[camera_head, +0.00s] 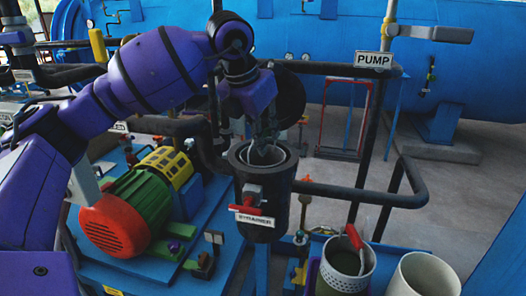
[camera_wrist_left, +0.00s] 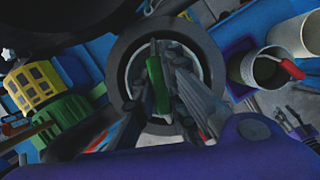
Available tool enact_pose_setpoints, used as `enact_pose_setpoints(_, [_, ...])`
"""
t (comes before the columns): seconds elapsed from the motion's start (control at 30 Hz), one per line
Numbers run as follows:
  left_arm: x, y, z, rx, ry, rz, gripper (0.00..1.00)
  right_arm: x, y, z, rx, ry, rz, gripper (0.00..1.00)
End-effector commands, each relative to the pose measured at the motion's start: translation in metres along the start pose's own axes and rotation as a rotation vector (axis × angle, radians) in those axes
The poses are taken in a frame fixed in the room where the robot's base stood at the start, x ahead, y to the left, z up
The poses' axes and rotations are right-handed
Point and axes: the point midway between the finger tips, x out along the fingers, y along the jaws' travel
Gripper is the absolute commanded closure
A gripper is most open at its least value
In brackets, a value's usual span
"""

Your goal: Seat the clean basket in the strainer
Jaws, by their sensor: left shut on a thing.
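The strainer (camera_head: 265,205) is a dark upright cylinder with an open top and a name label on its front. My left gripper (camera_head: 262,146) reaches down into its mouth from above. In the left wrist view the gripper (camera_wrist_left: 158,98) is shut on the green handle (camera_wrist_left: 154,76) of the clean basket. The basket's pale rim (camera_head: 287,158) shows inside the strainer's opening, and in the left wrist view it lies within the dark strainer ring (camera_wrist_left: 123,50). I cannot tell whether the basket rests fully on its seat. My right gripper is out of view.
The green and red motor (camera_head: 137,215) is left of the strainer. A dark pipe (camera_head: 355,192) runs right from the strainer.

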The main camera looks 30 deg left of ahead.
Motion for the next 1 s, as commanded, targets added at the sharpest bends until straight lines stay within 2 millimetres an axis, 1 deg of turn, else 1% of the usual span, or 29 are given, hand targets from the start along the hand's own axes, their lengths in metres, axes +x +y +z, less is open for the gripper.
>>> enact_pose_setpoints(0.17, [0.01,0.0,-0.005,0.001,-0.001,0.001,1.0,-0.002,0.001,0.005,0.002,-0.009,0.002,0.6])
enact_pose_setpoints(0.3, [0.029,0.0,-0.013,0.0,0.002,0.001,1.0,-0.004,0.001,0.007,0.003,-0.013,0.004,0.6])
enact_pose_setpoints(0.4, [0.037,0.0,-0.016,0.001,-0.002,0.001,1.0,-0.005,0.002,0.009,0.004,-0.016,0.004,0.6])
enact_pose_setpoints(0.63, [0.037,0.0,-0.016,0.001,-0.003,0.001,1.0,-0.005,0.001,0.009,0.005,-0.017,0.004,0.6])
enact_pose_setpoints(0.77, [0.041,0.0,-0.018,0.001,-0.001,0.001,1.0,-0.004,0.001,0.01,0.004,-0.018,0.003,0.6])
enact_pose_setpoints(0.8, [0.041,0.0,-0.017,0.001,-0.001,0.001,0.84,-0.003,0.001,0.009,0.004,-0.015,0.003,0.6])
enact_pose_setpoints(0.9, [0.041,0.0,-0.017,0.001,-0.001,0.001,0.71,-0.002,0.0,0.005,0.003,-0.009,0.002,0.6])
enact_pose_setpoints(1.0, [0.04,0.0,-0.017,0.001,-0.001,0.0,0.7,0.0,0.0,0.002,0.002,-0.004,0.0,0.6])
